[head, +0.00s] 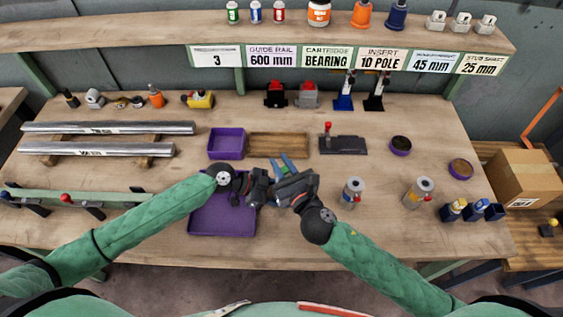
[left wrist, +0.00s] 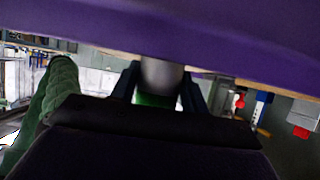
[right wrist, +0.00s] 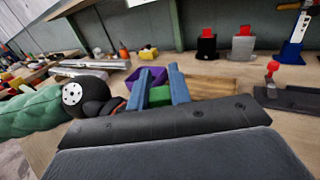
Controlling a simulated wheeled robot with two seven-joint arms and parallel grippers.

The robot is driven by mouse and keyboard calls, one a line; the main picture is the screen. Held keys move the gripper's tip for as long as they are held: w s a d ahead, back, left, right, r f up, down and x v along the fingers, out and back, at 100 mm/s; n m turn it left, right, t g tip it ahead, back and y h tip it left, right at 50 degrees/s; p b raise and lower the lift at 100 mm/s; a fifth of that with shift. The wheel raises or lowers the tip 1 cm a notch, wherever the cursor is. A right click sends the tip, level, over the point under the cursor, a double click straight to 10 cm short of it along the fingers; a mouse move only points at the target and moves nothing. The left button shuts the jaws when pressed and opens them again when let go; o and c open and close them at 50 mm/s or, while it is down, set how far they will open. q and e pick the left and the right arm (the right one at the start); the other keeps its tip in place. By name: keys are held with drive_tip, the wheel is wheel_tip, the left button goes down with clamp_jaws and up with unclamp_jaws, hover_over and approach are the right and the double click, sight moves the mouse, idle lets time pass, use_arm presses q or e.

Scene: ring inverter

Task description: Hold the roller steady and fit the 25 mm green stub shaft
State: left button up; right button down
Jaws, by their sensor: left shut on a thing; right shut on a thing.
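My left gripper (head: 268,196) is over the purple tray. In the left wrist view its dark fingers (left wrist: 158,90) are shut on a grey cylinder, the roller (left wrist: 162,76), with a green part (left wrist: 154,100) beside it. My right gripper (head: 283,166) is close beside the left one, its blue fingers pointing toward the back of the bench. In the right wrist view these fingers (right wrist: 172,88) are shut on a green piece, the stub shaft (right wrist: 158,96). The roller is mostly hidden in the head view. I cannot tell whether shaft and roller touch.
The large purple tray (head: 207,222) lies below the grippers. A small purple bin (head: 226,144) and a wooden tray (head: 278,146) stand behind. Two silver cylinders (head: 352,192) (head: 418,193) and dark blue holders (head: 476,210) are to the right. Silver rails (head: 110,128) lie left.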

drive_tip(key=shift+f, duration=0.4)
drive_tip(key=c, duration=1.2)
unclamp_jaws()
drive_tip(key=shift+f, duration=0.1)
drive_tip(key=v, duration=1.2)
use_arm(q)
drive_tip(key=o, duration=0.8)
drive_tip(key=shift+o, duration=0.2)
